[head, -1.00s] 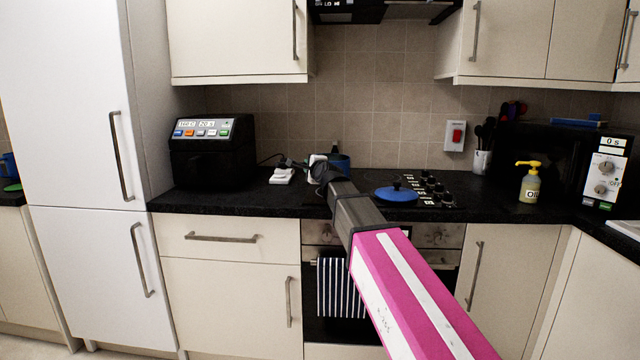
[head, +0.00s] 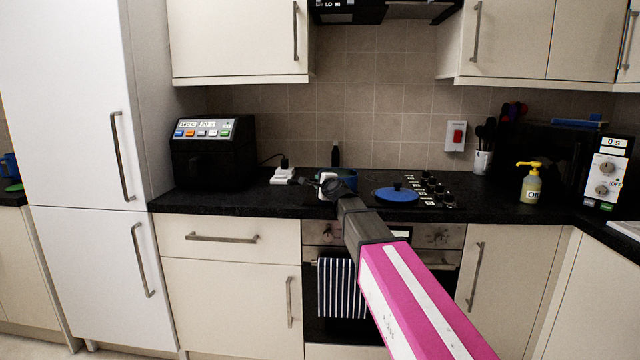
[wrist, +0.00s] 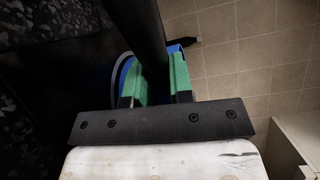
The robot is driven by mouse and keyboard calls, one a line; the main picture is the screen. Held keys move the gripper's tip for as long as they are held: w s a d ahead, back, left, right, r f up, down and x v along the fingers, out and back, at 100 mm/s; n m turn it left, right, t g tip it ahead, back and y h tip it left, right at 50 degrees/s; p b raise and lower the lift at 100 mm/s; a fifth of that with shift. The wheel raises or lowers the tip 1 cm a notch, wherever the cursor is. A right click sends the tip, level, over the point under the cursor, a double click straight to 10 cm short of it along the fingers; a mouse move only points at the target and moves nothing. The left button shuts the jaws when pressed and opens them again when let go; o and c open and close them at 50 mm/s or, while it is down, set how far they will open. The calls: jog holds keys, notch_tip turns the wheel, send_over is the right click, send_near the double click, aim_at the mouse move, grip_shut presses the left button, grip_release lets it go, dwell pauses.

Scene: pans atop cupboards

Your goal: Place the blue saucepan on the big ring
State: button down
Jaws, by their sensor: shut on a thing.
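The blue saucepan (head: 349,178) is at the back left of the black hob in the head view, partly hidden by my gripper (head: 328,184). In the wrist view my gripper's green fingers (wrist: 160,75) are shut on the saucepan's dark handle (wrist: 150,25). Slivers of the blue pan (wrist: 124,68) show behind the fingers. I cannot tell whether its base touches the hob. The big ring cannot be made out; the pan, the arm and a blue lid (head: 397,195) with a dark knob cover much of the hob.
Hob knobs (head: 436,190) line the hob's right side. A white socket block (head: 283,176) and a black air fryer (head: 213,152) stand to the left. A dark bottle (head: 335,156) stands behind the pan. A soap bottle (head: 531,184) stands to the right, with clear counter before it.

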jog(key=shift+f, duration=0.15)
jog(key=c, duration=1)
grip_release()
jog(key=shift+r, duration=0.2)
jog(key=v, duration=1.2)
jog(key=shift+a, duration=0.1)
